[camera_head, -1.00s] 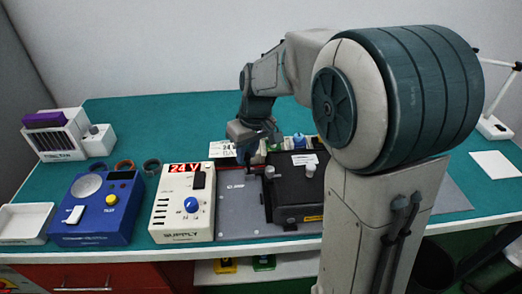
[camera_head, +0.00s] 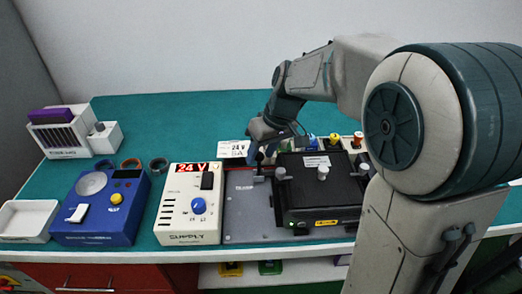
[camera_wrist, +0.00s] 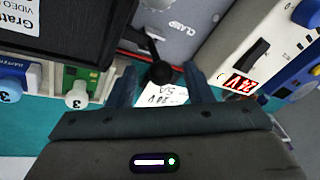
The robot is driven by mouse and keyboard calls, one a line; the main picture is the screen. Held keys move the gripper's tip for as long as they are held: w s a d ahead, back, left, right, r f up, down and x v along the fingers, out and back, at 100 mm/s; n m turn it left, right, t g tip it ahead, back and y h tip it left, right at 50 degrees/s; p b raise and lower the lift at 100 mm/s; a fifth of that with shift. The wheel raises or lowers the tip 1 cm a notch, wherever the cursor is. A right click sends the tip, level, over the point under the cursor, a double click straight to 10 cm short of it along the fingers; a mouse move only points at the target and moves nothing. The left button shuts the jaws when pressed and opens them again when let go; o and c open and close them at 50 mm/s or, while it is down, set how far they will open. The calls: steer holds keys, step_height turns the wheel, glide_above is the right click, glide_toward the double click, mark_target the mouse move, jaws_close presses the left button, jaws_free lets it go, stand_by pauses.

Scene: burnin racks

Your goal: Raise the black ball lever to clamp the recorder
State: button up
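The recorder (camera_head: 318,207), a black box, sits on the grey clamp plate (camera_head: 240,222) in the head view. The black ball lever (camera_head: 259,158) stands at the plate's back left, beside the recorder. In the wrist view the ball (camera_wrist: 160,73) shows at the end of its short dark arm, close to the recorder's dark side (camera_wrist: 75,30). My gripper (camera_wrist: 160,86) is open, with one finger on either side of the ball in that view. Gaps show between ball and fingers. In the head view my gripper (camera_head: 262,142) is behind the lever, its fingertips partly hidden.
The cream supply (camera_head: 185,225), reading 24 V, stands left of the plate. A blue device (camera_head: 98,225) and a white tray (camera_head: 27,220) are further left. Battery modules with coloured knobs (camera_head: 335,138) stand behind the recorder. A white label card (camera_head: 233,149) lies near my gripper.

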steer(key=shift+r, duration=0.1)
steer(key=v, duration=1.3)
steer(key=shift+d+r+p, duration=0.15)
steer(key=shift+r+p, duration=0.15)
steer(key=shift+p, duration=0.15)
steer(key=s+d+f+m+t+h+p, duration=0.1)
steer(key=s+d+f+m+p, duration=0.1)
steer(key=s, duration=0.6)
steer(key=s+d+f+m+h+p, duration=0.1)
steer(key=s+d+f+m+h, duration=0.1)
steer(key=s+d+f+m, duration=0.2)
steer(key=s+d+f, duration=0.2)
steer(key=s, duration=0.2)
steer(key=shift+s+f+m+t+p, duration=0.25)
steer(key=shift+s+m+t+p, duration=0.1)
steer(key=shift+m+t+p, duration=0.05)
